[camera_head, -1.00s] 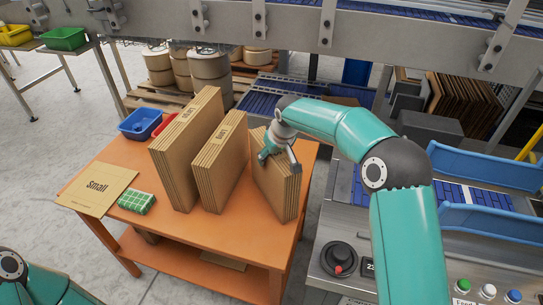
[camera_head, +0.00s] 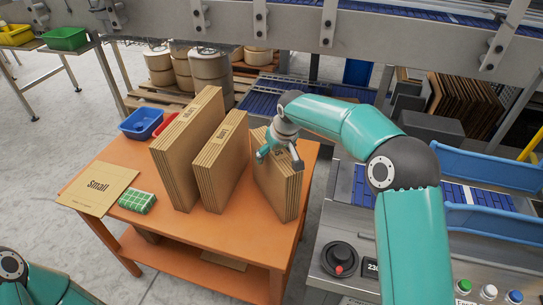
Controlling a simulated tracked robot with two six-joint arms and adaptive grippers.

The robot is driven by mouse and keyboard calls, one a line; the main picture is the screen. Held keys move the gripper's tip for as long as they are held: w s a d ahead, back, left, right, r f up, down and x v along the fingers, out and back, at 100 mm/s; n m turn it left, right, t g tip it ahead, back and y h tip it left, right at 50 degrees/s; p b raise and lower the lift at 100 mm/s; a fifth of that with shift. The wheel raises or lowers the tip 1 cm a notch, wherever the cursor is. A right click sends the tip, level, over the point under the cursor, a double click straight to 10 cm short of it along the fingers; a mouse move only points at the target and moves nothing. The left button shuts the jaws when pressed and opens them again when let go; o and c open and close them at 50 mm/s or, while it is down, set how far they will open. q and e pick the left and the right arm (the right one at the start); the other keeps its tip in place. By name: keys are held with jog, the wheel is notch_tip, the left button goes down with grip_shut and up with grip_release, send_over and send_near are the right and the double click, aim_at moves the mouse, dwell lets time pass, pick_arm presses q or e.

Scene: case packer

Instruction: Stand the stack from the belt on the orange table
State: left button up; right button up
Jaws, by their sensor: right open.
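Three upright stacks of flat brown cardboard stand on the orange table (camera_head: 110,222). The tall left stack (camera_head: 184,145) and the middle stack (camera_head: 222,160) stand close together. The right stack (camera_head: 276,185) stands near the table's right edge, upright and apart from the middle one. My right gripper (camera_head: 279,156) is open at the top of the right stack, one finger on either side of its upper edge. Part of that stack's top is hidden by the gripper. My left arm shows only as a link at the bottom left; its gripper is out of view.
A blue bin (camera_head: 141,123), a red bin, a flat sheet marked Small (camera_head: 97,187) and a green-and-white block (camera_head: 137,201) share the table. The belt (camera_head: 364,190) with blue guides (camera_head: 485,167) and a control panel (camera_head: 345,262) lie to the right.

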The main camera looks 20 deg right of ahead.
jog(key=v, duration=1)
jog(key=shift+s+r+b, duration=0.15)
jog(key=shift+r+b, duration=0.2)
jog(key=shift+f, duration=0.1)
